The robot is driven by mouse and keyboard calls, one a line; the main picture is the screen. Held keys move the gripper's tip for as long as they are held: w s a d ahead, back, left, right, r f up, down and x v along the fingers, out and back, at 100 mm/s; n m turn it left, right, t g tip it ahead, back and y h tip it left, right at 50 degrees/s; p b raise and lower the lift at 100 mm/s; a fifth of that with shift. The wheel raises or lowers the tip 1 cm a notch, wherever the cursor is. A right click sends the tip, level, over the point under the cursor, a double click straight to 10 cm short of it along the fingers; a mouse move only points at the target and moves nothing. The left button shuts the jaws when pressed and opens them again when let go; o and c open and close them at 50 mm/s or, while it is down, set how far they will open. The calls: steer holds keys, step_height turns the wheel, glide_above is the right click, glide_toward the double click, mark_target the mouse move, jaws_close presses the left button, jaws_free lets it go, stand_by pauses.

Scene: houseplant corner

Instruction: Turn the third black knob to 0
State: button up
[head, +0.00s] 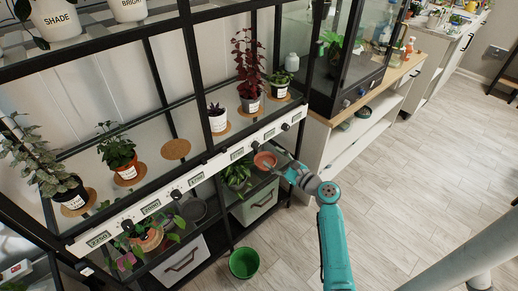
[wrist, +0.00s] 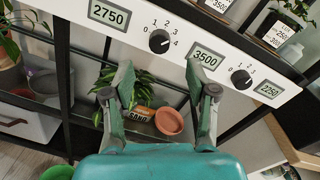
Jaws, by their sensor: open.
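A white control strip (head: 216,164) runs along the shelf front, with black knobs and number displays. In the wrist view a black knob (wrist: 160,41) with dial marks 0 to 4 sits between the displays 2750 and 3500. Another black knob (wrist: 241,79) sits right of 3500. In the head view a black knob (head: 255,145) shows above my gripper (head: 277,169). My gripper (wrist: 162,76) is open and empty, its fingertips below the left knob, apart from it.
Potted plants stand on the glass shelf above the strip, such as a red-leaved one (head: 250,75). A green bucket (head: 244,263) stands on the floor.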

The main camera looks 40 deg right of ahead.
mark_target(258, 147)
steer(key=w, duration=0.7)
steer(key=shift+w+a, duration=0.3)
steer(key=shift+a, duration=0.05)
jaws_close()
